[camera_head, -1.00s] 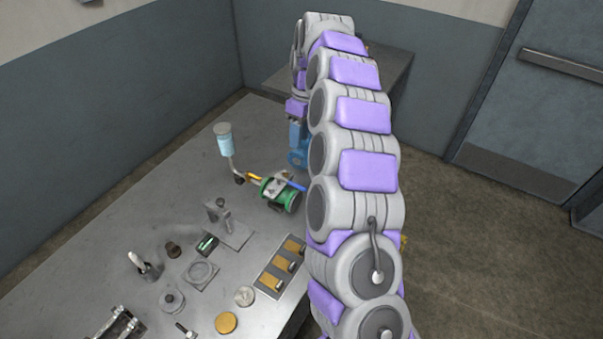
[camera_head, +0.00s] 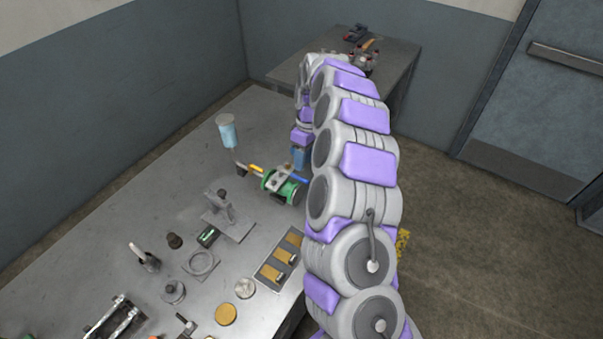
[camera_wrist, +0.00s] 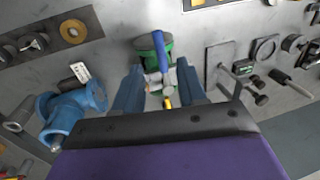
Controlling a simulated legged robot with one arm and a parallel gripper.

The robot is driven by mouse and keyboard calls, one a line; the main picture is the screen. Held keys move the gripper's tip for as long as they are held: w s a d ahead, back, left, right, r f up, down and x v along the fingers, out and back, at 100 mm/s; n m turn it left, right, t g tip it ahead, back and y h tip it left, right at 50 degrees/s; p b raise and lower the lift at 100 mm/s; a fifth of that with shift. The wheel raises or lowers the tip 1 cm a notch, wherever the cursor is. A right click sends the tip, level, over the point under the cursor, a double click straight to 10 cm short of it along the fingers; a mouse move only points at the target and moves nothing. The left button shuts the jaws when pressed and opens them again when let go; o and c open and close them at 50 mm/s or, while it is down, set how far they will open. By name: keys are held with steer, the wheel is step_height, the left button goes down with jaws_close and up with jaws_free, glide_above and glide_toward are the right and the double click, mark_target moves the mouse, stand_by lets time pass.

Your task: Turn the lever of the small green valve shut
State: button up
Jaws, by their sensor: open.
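The small green valve (camera_head: 280,184) stands on the grey workbench, with a blue lever (camera_head: 300,179) on its right and a yellow part (camera_head: 257,169) on its left. In the wrist view the green valve (camera_wrist: 147,42) is just beyond my fingertips, and its blue lever (camera_wrist: 160,50) points along the gap between them. My gripper (camera_wrist: 158,76) is open, one finger on each side of the lever's near end and the pale fitting there. I cannot tell whether either finger touches.
A blue valve body (camera_wrist: 72,108) lies left of my gripper in the wrist view. A bottle of light-blue liquid (camera_head: 227,131) stands behind the green valve. A grey stand (camera_head: 228,222) and a tray with brass plates (camera_head: 280,259) are nearer. A second table (camera_head: 395,70) is at the back.

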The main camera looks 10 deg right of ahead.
mark_target(294, 175)
steer(key=shift+s+a+f, duration=0.15)
steer(key=shift+f, duration=0.8)
steer(key=shift+s+a+f, duration=0.1)
steer(key=shift+a+f, duration=0.05)
steer(key=shift+f, duration=0.75)
steer(key=shift+s+a+f, duration=0.15)
steer(key=shift+f, duration=0.8)
jaws_close()
